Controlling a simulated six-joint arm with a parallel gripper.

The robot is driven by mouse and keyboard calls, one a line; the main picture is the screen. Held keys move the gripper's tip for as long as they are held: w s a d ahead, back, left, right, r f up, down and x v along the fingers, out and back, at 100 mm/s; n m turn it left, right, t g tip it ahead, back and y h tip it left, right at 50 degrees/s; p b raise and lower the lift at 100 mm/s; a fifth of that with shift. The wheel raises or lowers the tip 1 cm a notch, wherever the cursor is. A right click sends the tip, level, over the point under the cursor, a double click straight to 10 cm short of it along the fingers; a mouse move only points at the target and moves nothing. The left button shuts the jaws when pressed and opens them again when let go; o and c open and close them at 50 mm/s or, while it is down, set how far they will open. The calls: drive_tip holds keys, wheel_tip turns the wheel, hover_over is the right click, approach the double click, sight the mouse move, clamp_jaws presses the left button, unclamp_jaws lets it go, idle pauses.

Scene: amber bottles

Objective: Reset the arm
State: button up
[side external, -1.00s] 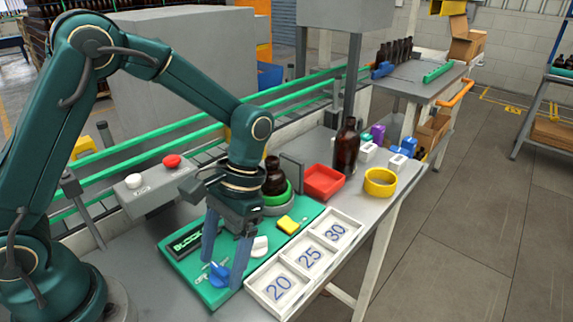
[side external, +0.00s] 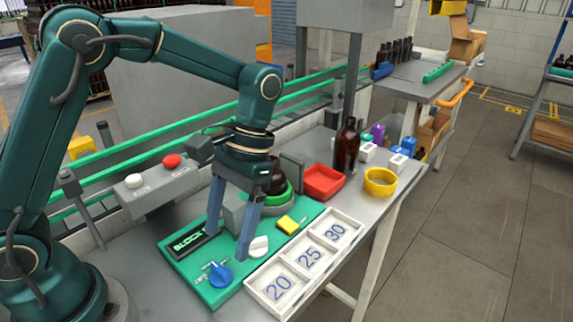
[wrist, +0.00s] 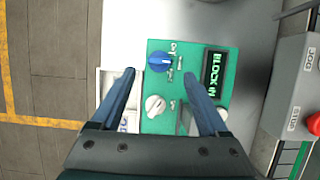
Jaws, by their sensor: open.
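My gripper (side external: 229,220) is open and empty above the green panel (side external: 208,291), its blue fingers pointing down. The panel carries a blue knob (side external: 220,276), a white knob (side external: 259,246), a yellow block or switch (side external: 288,225) and a dark display (side external: 188,243) with green letters. In the wrist view my fingers (wrist: 160,88) spread apart over the panel, with the blue knob (wrist: 160,62) ahead of them and the white knob (wrist: 154,106) between them. The display (wrist: 214,74) reads "BLOCK IN". An amber bottle (side external: 278,175) stands in a green ring behind my gripper, partly hidden.
A white tray (side external: 296,278) marked 20, 25 and 30 lies along the front edge. A control box (side external: 155,185) with white and red buttons is at the left.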

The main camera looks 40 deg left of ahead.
drive_tip(key=s+a+r+t, duration=0.4)
drive_tip(key=s+r+t, duration=0.2)
drive_tip(key=t, duration=0.4)
drive_tip(key=shift+s+r, duration=0.3)
drive_tip(key=shift+r, duration=0.2)
